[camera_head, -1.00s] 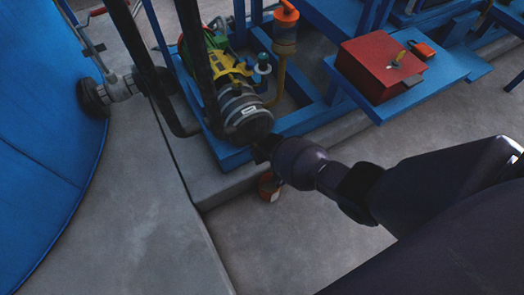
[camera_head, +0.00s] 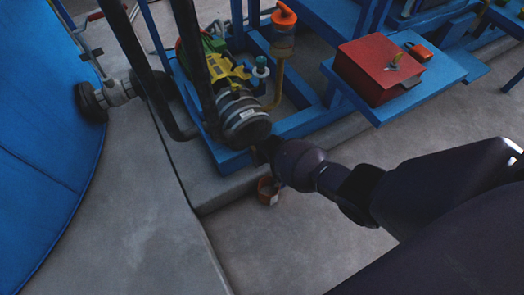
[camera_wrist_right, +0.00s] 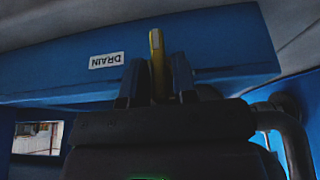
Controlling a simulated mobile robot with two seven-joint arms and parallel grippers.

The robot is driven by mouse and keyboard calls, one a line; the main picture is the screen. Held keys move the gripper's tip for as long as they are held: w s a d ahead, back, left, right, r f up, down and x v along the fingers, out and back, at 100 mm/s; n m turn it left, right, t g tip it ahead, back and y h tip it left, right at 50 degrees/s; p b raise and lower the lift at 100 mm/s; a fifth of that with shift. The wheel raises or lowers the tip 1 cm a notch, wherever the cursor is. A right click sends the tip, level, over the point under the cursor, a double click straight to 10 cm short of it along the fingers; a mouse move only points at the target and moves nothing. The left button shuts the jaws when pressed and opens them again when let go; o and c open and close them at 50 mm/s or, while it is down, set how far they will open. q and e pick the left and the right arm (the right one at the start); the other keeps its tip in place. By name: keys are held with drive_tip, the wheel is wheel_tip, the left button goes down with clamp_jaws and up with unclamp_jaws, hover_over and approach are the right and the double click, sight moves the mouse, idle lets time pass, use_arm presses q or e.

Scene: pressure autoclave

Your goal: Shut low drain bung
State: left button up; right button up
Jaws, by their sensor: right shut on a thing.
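My right gripper (camera_wrist_right: 158,66) is shut on this yellow handle, one dark finger on each side. The handle's lower end and the drain's body are hidden behind the gripper. In the head view my right gripper (camera_head: 262,152) is beside the low blue frame, below the grey pump end (camera_head: 245,122), and the handle cannot be made out. My left gripper is not in view.
A small reddish-brown pot (camera_head: 268,191) stands on the floor under my right wrist. A red box (camera_head: 378,68) sits on a blue shelf to the right. A blue tank (camera_head: 45,160) fills the left side. A dark bent pipe (camera_wrist_right: 297,140) is right of the gripper.

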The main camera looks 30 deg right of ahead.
drive_tip(key=shift+d+f, duration=0.1)
drive_tip(key=shift+s+d+y+b, duration=0.1)
drive_tip(key=shift+y+b, duration=0.2)
drive_tip(key=shift+y, duration=0.4)
drive_tip(key=shift+d+m+y, duration=0.1)
drive_tip(key=shift+m+y, duration=0.2)
drive_tip(key=shift+y, duration=0.6)
drive_tip(key=shift+d+y+b, duration=0.1)
drive_tip(key=shift+y+b, duration=0.2)
drive_tip(key=shift+y, duration=0.7)
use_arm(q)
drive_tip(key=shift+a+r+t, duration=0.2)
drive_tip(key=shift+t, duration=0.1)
use_arm(e)
drive_tip(key=shift+m, duration=0.3)
drive_tip(key=shift+f+y, duration=0.1)
drive_tip(key=shift+y, duration=0.4)
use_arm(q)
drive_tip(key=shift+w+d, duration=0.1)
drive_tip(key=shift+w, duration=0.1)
use_arm(e)
drive_tip(key=o, duration=0.7)
